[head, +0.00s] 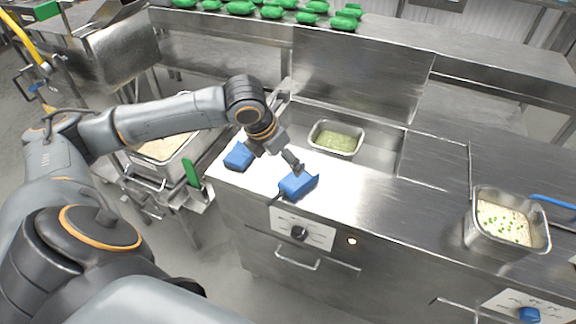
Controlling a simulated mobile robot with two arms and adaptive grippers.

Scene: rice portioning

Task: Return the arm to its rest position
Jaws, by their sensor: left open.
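My left gripper (268,172) is open and empty, with its two blue fingers spread wide. It is over the front left part of the steel counter (375,215), beside a small metal pan of green food (336,140). I cannot tell whether the fingers touch the counter. My left arm (165,122) reaches in from the left, bent at the elbow. My right gripper is not in view.
A deep metal container (478,232) of pale rice with green bits stands at the right, by a blue handle (553,201). Another rice container (180,165) sits left, partly behind my arm. Several green items (271,12) line the back shelf. Counter between gripper and right container is clear.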

